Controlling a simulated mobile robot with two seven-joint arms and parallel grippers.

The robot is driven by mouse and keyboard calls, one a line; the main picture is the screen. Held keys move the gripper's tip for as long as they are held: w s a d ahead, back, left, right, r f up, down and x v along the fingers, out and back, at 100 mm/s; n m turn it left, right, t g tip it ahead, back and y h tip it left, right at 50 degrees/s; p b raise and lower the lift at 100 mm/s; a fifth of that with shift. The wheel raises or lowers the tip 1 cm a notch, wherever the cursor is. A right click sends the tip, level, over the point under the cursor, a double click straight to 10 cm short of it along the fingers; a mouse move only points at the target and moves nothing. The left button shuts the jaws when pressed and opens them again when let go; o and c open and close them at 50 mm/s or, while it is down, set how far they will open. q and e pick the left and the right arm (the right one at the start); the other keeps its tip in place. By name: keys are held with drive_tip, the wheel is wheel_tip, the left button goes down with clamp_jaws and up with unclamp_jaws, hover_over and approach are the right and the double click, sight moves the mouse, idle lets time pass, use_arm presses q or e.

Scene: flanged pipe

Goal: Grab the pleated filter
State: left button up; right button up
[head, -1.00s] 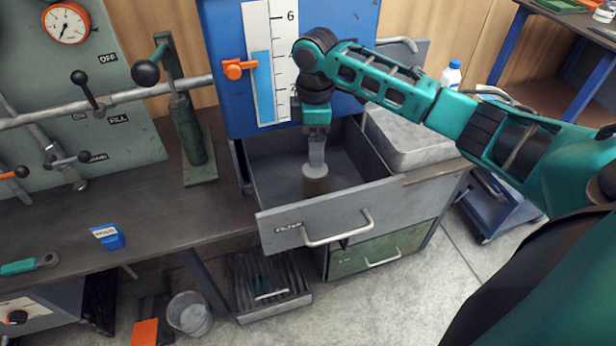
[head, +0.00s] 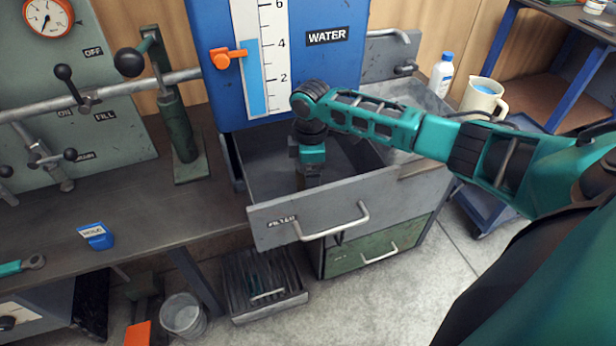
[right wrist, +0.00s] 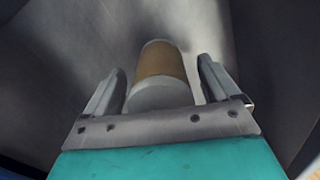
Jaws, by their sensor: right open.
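The pleated filter (right wrist: 160,68), a tan cylinder with pale grey end caps, is inside the open grey drawer (head: 335,212). In the right wrist view it lies between the two fingers of my right gripper (right wrist: 160,80). The fingers are open, with a visible gap on each side of the filter. In the head view my right gripper (head: 307,180) reaches down into the drawer, and the filter is hidden behind the gripper and the drawer front. My left gripper is not in view.
A blue water tank (head: 290,60) stands right behind the drawer. The drawer walls surround the gripper closely. A white bottle (head: 441,75) and a mug (head: 483,98) stand at right.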

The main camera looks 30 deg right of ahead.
drive_tip(key=c, duration=1.1)
drive_tip(key=shift+r, duration=0.1)
